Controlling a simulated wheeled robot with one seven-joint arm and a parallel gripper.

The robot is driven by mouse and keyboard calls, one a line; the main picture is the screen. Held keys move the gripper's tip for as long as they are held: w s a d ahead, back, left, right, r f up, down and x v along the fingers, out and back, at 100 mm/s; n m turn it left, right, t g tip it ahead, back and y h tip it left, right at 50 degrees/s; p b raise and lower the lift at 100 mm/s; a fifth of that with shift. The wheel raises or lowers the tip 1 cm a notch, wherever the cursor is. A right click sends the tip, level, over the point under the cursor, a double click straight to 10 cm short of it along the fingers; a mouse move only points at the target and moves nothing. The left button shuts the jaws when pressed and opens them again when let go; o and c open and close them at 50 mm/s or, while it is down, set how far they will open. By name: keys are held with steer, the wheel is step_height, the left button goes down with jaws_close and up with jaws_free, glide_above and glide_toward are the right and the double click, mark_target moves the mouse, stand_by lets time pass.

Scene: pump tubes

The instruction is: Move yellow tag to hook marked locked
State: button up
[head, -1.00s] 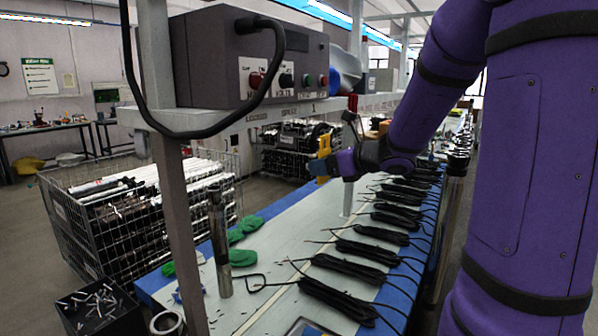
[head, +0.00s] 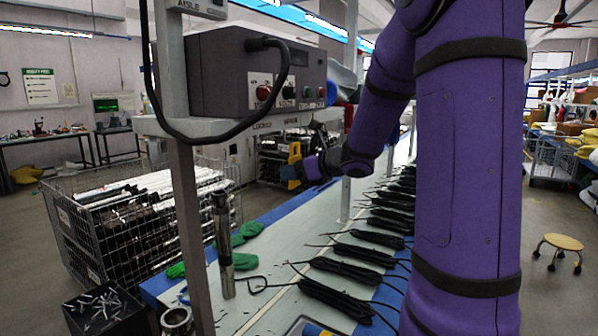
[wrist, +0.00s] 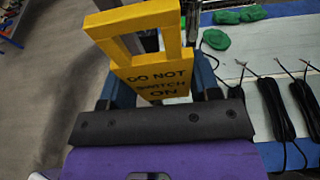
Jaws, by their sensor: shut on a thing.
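The yellow tag (head: 294,152) is a flat plate with a frame-like handle. In the wrist view the tag (wrist: 158,78) reads "DO NOT SWITCH ON". My gripper (head: 292,172) is shut on its lower part, and the blue fingertips (wrist: 160,95) show on both sides. The tag is held in the air with its handle up, above the bench and to the right of the control box post. A small label (head: 262,126) on the shelf edge under the grey control box (head: 235,80) seems to read "LOCKED". I cannot make out the hooks clearly.
The control box has a black cable loop and several knobs. A metal post (head: 178,210) and a steel cylinder (head: 223,250) stand in front. Bundles of black tubes (head: 340,270) line the bench (head: 262,290). A wire basket (head: 90,240) stands to the left.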

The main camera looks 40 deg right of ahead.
steer(key=x, duration=0.7)
steer(key=shift+w+r, duration=0.2)
steer(key=shift+w, duration=0.2)
stand_by(0.6)
steer(key=shift+a, duration=0.1)
stand_by(0.5)
steer(key=o, duration=1)
